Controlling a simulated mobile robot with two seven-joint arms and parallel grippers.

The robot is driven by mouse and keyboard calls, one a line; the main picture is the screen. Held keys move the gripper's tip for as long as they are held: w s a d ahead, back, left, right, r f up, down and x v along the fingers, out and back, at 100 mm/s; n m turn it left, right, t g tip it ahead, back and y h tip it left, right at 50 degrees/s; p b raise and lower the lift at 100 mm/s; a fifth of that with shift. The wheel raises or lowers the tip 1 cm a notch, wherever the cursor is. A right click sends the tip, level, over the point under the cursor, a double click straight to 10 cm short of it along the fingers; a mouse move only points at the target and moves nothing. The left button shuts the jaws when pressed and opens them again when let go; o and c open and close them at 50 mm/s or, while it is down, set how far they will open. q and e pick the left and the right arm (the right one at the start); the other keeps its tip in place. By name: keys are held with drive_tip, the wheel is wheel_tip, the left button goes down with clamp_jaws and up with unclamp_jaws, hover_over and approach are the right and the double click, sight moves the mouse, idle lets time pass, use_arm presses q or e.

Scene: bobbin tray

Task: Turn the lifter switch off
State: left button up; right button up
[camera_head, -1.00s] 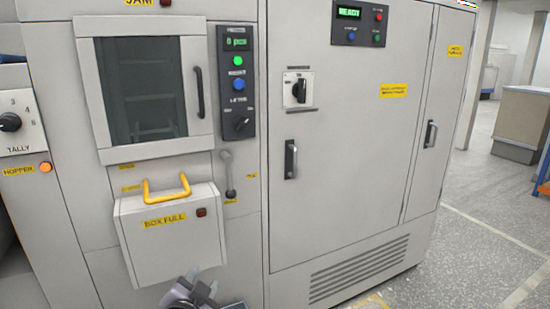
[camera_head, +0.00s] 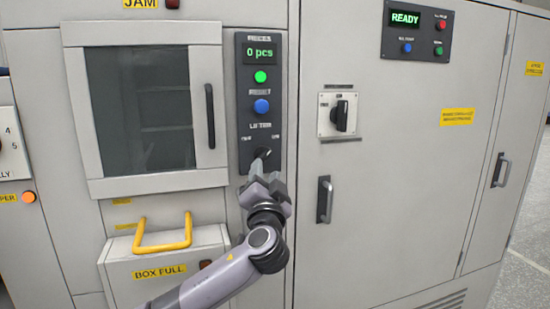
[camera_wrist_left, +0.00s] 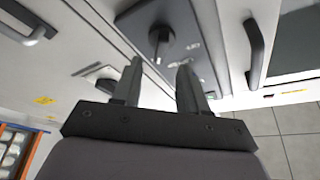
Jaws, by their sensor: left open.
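The lifter switch (camera_head: 262,153) is a black rotary knob at the bottom of the dark control panel (camera_head: 246,110), under the word LIFTER. Small labels sit to its left and right, too blurred to read surely. My left gripper (camera_head: 265,180) is just below and in front of the knob and hides its lower part. In the left wrist view the knob (camera_wrist_left: 160,40) shows just beyond the open fingers (camera_wrist_left: 158,68), roughly in line with the gap between them. I cannot tell whether they touch it. My right gripper is not in view.
Above the switch are a blue button (camera_head: 261,106), a green button (camera_head: 260,77) and a display reading 0 pcs. A windowed door (camera_head: 211,115) with a handle is left, a larger rotary switch (camera_head: 340,117) right. The yellow-handled box (camera_head: 160,265) juts out at lower left.

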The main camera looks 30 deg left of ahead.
sight(265, 158)
use_arm(q)
drive_tip(key=p+x, duration=0.1)
drive_tip(key=x, duration=0.3)
drive_tip(key=shift+a+r, duration=0.2)
drive_tip(key=shift+x, duration=1)
drive_tip(key=shift+w+f, duration=0.1)
drive_tip(key=shift+f, duration=0.05)
clamp_jaws()
